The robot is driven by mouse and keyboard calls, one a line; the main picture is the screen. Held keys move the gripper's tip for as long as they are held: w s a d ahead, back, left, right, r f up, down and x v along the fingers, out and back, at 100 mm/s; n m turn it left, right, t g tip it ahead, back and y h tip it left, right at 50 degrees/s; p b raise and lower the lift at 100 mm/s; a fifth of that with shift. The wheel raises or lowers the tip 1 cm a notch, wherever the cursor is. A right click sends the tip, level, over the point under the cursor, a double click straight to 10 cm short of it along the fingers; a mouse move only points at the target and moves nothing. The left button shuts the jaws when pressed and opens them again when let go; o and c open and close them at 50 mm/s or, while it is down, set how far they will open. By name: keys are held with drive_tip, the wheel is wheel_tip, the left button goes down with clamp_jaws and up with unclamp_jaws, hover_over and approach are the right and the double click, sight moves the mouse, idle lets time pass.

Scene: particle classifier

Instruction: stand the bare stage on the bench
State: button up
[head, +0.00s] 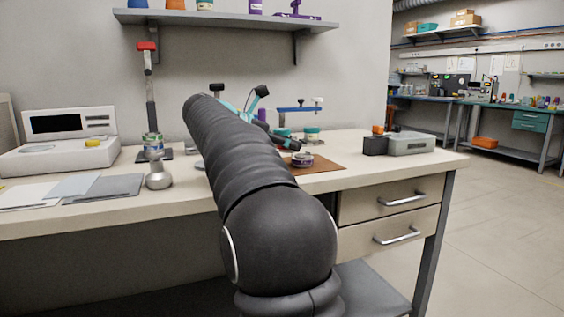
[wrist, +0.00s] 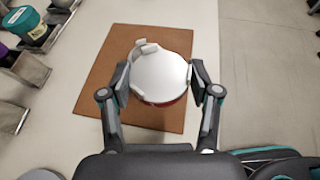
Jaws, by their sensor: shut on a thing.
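My gripper (wrist: 163,82) is shut on a round piece, which I take to be the stage (wrist: 160,75). Its flat white top faces the wrist camera, with pale lugs at its upper left rim and a thin reddish edge below. One finger presses on each side of it. It is over a brown mat (wrist: 101,83) on the bench; I cannot tell whether it touches the mat. In the head view my arm hides much of the gripper (head: 292,142). A small round whitish and purple piece (head: 302,160) shows just below it, perhaps the same piece.

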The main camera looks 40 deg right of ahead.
drive_tip(key=shift+w+d+f, duration=0.15)
drive_tip(key=shift+w+f, duration=0.45)
drive_tip(key=shift+w, duration=0.3)
drive_tip(key=shift+f+b, duration=0.6)
drive_tip(key=shift+f, duration=1.3)
drive_tip(key=shift+f, duration=0.15)
drive_tip(key=o, duration=1.3)
drive_tip(key=shift+r, duration=0.25)
drive_tip(key=p+v, duration=0.1)
drive_tip(key=v, duration=1.1)
drive_tip(key=shift+f, duration=0.15)
